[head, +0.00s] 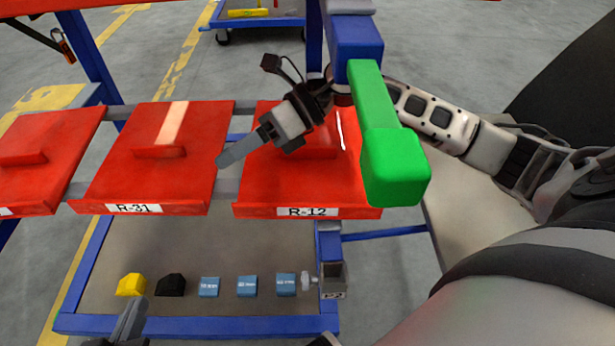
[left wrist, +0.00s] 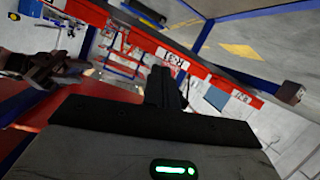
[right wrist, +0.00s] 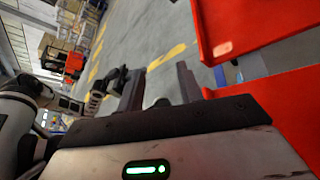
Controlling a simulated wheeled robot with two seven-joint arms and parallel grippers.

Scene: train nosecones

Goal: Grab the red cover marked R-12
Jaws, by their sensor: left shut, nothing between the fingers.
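The red cover marked R-12 (head: 262,188) lies on the rack in the head view, with a white label on its front edge and a raised red handle (head: 318,143) in its middle. My right gripper (head: 230,155) is above its left part, pointing left and down; its wrist hides part of the cover's back. In the right wrist view this gripper (right wrist: 161,85) is open with nothing between the fingers. My left gripper (head: 130,318) is shut and empty, low in front of the rack; its closed fingers show in the left wrist view (left wrist: 165,88).
Cover R-31 (head: 110,185) and another red cover (head: 40,165) lie to the left. A green block-ended bar (head: 390,160) overlaps R-12's right edge in the picture. Yellow, black and blue blocks (head: 247,286) stand on the lower shelf (head: 200,325). A blue post (head: 350,35) rises behind.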

